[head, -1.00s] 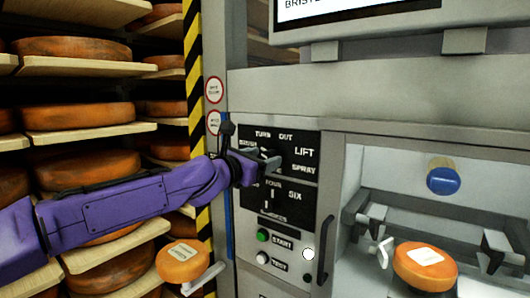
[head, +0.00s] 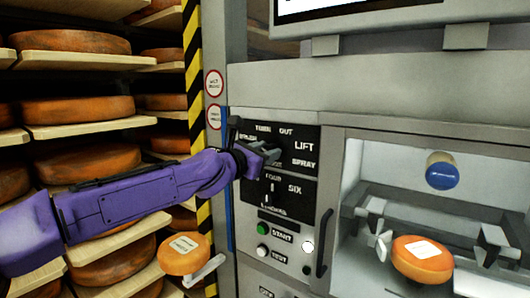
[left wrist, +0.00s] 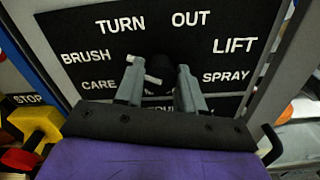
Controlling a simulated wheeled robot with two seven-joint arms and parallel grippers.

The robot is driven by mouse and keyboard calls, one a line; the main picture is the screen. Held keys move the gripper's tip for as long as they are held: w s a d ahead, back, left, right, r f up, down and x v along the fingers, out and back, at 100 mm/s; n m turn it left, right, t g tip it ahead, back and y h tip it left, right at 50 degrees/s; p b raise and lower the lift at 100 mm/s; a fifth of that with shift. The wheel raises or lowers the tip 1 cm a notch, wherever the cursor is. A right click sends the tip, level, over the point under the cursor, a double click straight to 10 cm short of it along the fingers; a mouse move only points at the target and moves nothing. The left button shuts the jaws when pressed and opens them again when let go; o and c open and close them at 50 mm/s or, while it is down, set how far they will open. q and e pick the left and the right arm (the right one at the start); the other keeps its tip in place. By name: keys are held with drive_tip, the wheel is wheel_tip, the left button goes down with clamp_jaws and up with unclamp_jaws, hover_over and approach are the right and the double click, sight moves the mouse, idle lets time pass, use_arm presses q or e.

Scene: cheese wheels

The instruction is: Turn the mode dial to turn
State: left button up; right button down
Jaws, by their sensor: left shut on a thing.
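The mode dial (left wrist: 160,70) is a dark knob on a black panel, with the words CARE, BRUSH, TURN, OUT, LIFT and SPRAY around it. My left gripper (left wrist: 160,76) is shut on the dial, one grey finger on each side. A small white mark shows between the fingers, but I cannot tell surely which word the dial points to. In the head view my left gripper (head: 266,153) reaches the panel from the left and covers much of the dial. The word TURN (head: 263,129) is above it, to the left of OUT. My right gripper is not in view.
Below is a second dial (head: 271,192) with SIX beside it, then a green START button (head: 263,227) and a white TEST button (head: 262,250). A black handle (head: 324,243) stands to the right. A cheese wheel (head: 422,262) sits in the machine's bay. Cheese shelves fill the left.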

use_arm(q)
drive_tip(key=m, duration=0.7)
drive_tip(key=shift+m, duration=0.4)
idle(0.5)
drive_tip(key=o, duration=1)
drive_tip(key=b+v, duration=0.3)
drive_tip(key=v, duration=0.7)
drive_tip(key=shift+s+a+f, duration=0.1)
drive_tip(key=shift+s, duration=0.1)
drive_tip(key=shift+m, duration=0.3)
